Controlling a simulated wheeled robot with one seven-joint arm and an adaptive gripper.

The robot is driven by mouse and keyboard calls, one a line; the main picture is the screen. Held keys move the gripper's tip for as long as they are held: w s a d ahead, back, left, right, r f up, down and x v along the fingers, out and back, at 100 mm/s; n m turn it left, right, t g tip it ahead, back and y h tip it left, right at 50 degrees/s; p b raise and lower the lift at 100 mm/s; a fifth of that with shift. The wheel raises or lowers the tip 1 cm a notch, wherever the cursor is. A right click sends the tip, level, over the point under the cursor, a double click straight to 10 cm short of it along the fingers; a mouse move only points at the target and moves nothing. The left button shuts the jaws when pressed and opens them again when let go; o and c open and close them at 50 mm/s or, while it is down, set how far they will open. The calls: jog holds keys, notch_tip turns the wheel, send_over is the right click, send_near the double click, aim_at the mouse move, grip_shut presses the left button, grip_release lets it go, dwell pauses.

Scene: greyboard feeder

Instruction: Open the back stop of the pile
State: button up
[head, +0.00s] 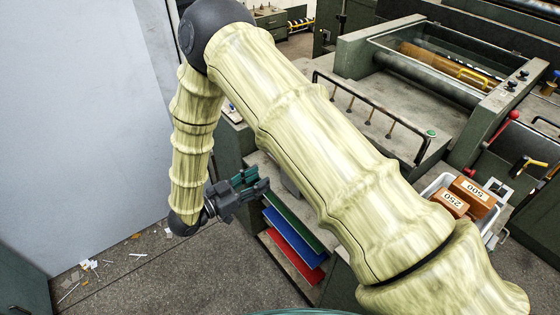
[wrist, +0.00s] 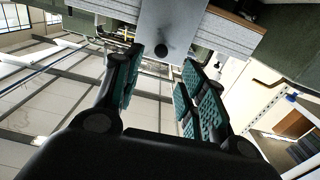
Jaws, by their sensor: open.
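A grey plate with a dark round knob (wrist: 162,50), which looks like the back stop (wrist: 170,20), stands against the edge of a pale board pile (wrist: 225,35) at the top of the wrist view. My gripper (wrist: 161,62) is open, its teal-padded fingers to either side of the knob in the picture. I cannot tell whether the knob lies between the pads or beyond them. In the head view my gripper (head: 258,182) is beside the feeder, pointing right at it. My arm hides most of the pile there.
Green, blue and red sheets (head: 292,246) lie on a low shelf below my gripper. A white tray (head: 496,233) with orange blocks (head: 474,196) stands at the right. Scraps (head: 88,264) litter the floor by the wall. The floor left of my gripper is mostly clear.

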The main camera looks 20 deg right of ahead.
jog(key=p+x, duration=0.2)
jog(key=x, duration=0.7)
jog(key=shift+p, duration=0.35)
jog(key=shift+w+d, duration=0.1)
jog(key=shift+c, duration=0.4)
grip_shut()
